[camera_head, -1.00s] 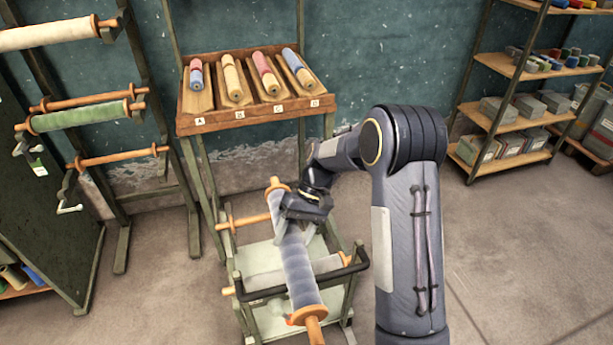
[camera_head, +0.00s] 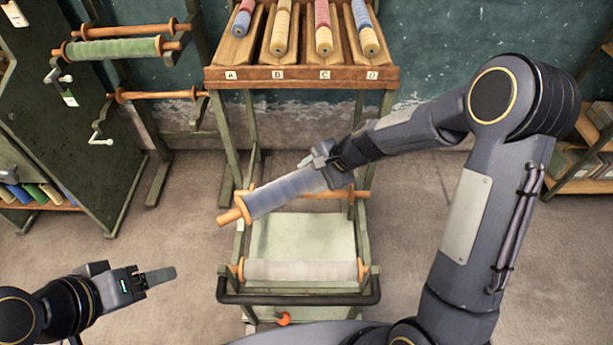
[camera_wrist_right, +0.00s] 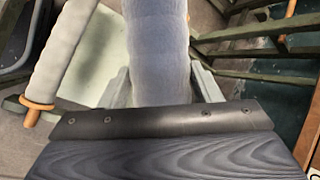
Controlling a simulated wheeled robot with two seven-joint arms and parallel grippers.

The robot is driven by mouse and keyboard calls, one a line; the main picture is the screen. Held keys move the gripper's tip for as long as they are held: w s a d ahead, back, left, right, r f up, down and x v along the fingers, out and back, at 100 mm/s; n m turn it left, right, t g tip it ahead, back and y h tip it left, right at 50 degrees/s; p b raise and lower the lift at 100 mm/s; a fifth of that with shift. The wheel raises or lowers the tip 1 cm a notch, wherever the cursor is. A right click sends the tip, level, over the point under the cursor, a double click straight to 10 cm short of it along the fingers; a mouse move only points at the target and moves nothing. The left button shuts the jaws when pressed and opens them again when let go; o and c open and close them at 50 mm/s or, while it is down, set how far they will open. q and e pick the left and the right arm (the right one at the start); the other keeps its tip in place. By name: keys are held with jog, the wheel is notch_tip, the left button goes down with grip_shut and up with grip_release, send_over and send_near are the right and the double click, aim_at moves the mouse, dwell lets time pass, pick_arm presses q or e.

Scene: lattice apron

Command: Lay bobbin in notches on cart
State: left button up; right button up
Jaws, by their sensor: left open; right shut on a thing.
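A bobbin wound in blue-grey yarn (camera_head: 290,190) with orange ends is held above the back of the cart (camera_head: 300,298), tilted, its near end toward the lower left. My right gripper (camera_head: 322,165) is shut on it near its far end. In the right wrist view, the bobbin (camera_wrist_right: 158,45) runs between the fingers. A pale grey bobbin (camera_head: 300,270) lies across the front of the cart. An orange rod (camera_head: 335,194) crosses the cart's back, partly hidden by the held bobbin. My left gripper (camera_head: 150,280) is open and empty, left of the cart.
A wooden rack (camera_head: 300,77) with slots A to D holds coloured rolls behind the cart. A stand with a green bobbin (camera_head: 112,48) and a bare rod (camera_head: 155,95) is at the left. Shelves (camera_head: 590,150) are at the right. Floor beside the cart is clear.

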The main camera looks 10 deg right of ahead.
jog(key=a+m+t, duration=0.1)
jog(key=m+h, duration=0.1)
jog(key=m, duration=0.1)
jog(key=shift+w+a+m+t+b, duration=0.15)
jog(key=shift+a+m+t+b, duration=0.15)
jog(key=shift+a+t+b, duration=0.1)
jog(key=shift+w+a+m+t+h, duration=0.15)
jog(key=shift+m+t+h, duration=0.15)
jog(key=shift+m+h, duration=0.25)
jog(key=shift+m+t+h, duration=0.3)
jog(key=shift+m+h, duration=0.15)
jog(key=shift+m, duration=0.4)
notch_tip(320, 180, down, 24)
jog(key=b, duration=2.4)
jog(key=shift+r, duration=0.15)
jog(key=shift+r, duration=0.1)
jog(key=shift+f, duration=0.25)
jog(key=shift+f+b, duration=1.15)
jog(key=shift+f+b, duration=0.4)
jog(key=shift+f, duration=0.2)
